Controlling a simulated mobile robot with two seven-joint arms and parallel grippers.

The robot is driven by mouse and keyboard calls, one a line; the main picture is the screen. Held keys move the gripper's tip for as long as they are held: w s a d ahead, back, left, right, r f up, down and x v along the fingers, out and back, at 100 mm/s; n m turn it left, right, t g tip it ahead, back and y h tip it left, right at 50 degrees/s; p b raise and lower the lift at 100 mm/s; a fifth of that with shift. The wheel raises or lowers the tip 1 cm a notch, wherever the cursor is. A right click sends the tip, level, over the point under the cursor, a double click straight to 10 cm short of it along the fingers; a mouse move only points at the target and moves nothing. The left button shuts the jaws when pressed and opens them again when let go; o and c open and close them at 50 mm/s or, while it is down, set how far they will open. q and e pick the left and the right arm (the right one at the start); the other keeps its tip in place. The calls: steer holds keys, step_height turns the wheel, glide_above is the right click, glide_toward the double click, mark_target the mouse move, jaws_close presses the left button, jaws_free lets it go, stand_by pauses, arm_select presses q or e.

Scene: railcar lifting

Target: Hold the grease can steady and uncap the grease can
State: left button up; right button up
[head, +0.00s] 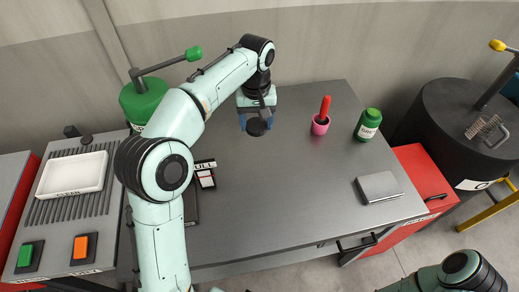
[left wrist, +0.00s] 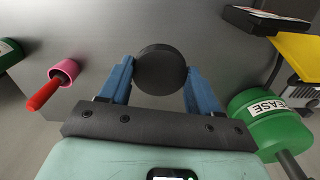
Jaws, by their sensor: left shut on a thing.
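A small green can (head: 368,124) with a green cap on it and a white label stands upright at the back right of the grey table; the label's small print is hard to read. Its edge also shows at the left side of the left wrist view (left wrist: 8,55). My left gripper (head: 257,122) is shut on a dark round disc, held between blue fingers over the back of the table. The disc fills the space between the fingertips in the left wrist view (left wrist: 160,70). The left gripper is apart from the can. My right gripper is out of view; only part of its arm shows.
A pink cup (head: 320,124) with a red handle stands between the left gripper and the can. A larger green container (head: 143,100) with a lever stands behind my left arm. A silver box (head: 379,187) lies at the right. The table's middle is clear.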

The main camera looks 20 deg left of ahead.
arm_select(q)
steer(key=b, duration=0.2)
glide_toward(257, 168)
steer(key=shift+f+b, duration=0.55)
steer(key=shift+f, duration=2.75)
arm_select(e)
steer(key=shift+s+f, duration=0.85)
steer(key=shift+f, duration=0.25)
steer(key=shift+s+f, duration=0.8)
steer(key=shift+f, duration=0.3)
arm_select(q)
steer(key=shift+f, duration=0.1)
steer(key=o, duration=1.2)
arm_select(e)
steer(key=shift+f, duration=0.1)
arm_select(q)
step_height(257, 168, up, 12)
steer(key=shift+r+p, duration=0.15)
steer(key=shift+p, duration=0.75)
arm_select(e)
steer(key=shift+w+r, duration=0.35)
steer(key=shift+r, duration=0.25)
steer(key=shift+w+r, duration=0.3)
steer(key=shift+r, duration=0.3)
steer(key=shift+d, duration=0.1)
